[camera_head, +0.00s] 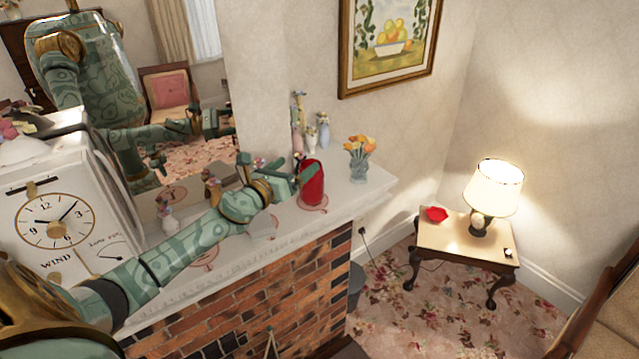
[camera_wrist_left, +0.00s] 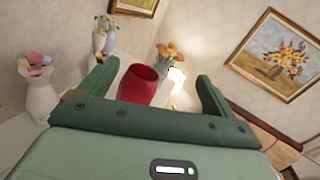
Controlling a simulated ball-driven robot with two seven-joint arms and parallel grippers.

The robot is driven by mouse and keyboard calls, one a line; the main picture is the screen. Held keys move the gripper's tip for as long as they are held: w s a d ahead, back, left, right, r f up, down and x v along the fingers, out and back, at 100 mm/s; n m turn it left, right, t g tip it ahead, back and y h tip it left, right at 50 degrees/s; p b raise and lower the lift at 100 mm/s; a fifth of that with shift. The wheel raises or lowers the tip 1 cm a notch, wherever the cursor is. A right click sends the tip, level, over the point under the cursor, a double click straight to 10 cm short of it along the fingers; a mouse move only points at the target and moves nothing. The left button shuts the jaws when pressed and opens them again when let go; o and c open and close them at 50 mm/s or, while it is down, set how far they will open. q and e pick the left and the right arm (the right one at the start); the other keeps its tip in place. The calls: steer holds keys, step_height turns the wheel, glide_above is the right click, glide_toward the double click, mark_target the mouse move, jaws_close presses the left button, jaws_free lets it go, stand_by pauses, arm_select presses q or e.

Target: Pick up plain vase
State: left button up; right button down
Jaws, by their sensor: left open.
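A plain red vase (camera_head: 313,184) stands upright on the white mantel shelf (camera_head: 375,186), on a small round mat or plate. It also shows in the left wrist view (camera_wrist_left: 139,86), where it appears between my open fingers, nearer the left one. My left gripper (camera_head: 297,178) is at the vase's left side in the head view. It is open and empty in the wrist view (camera_wrist_left: 154,72). Whether a finger touches the vase I cannot tell. My right gripper is not directly in view.
Vases with flowers stand near the red one: an orange bouquet (camera_head: 358,157) to its right and slim vases (camera_head: 323,131) behind. A white flower vase (camera_wrist_left: 40,98) is at left in the wrist view. A mirror (camera_head: 190,70) reflects my body. A lamp (camera_head: 497,190) stands on a side table.

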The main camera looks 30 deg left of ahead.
mark_target(311, 183)
arm_select(q)
steer(key=f+m+b, duration=0.1)
steer(key=f+b, duration=0.1)
steer(key=f+m+b, duration=0.1)
steer(key=f+b, duration=0.1)
steer(key=f, duration=0.1)
steer(key=w+a+f+b, duration=0.1)
steer(key=f+b, duration=0.1)
steer(key=shift+f+m+h, duration=0.25)
steer(key=shift+m+h, duration=0.05)
steer(key=shift+m, duration=0.1)
steer(key=shift+w+a+f, duration=0.1)
steer(key=shift+w+f, duration=0.05)
steer(key=shift+f, duration=0.05)
steer(key=shift+w+r, duration=0.2)
steer(key=shift+w, duration=0.2)
steer(key=shift+w+d, duration=0.25)
steer(key=shift+h, duration=0.3)
steer(key=w, duration=0.1)
steer(key=w+d+b, duration=0.1)
steer(key=w, duration=0.1)
steer(key=w+d, duration=0.1)
steer(key=shift+w+f, duration=0.35)
steer(key=shift+w+d, duration=0.1)
steer(key=shift+w, duration=0.25)
steer(key=shift+s, duration=0.1)
steer(key=shift+c, duration=0.9)
steer(key=c, duration=1)
steer(key=shift+r, duration=0.1)
steer(key=shift+c, duration=0.5)
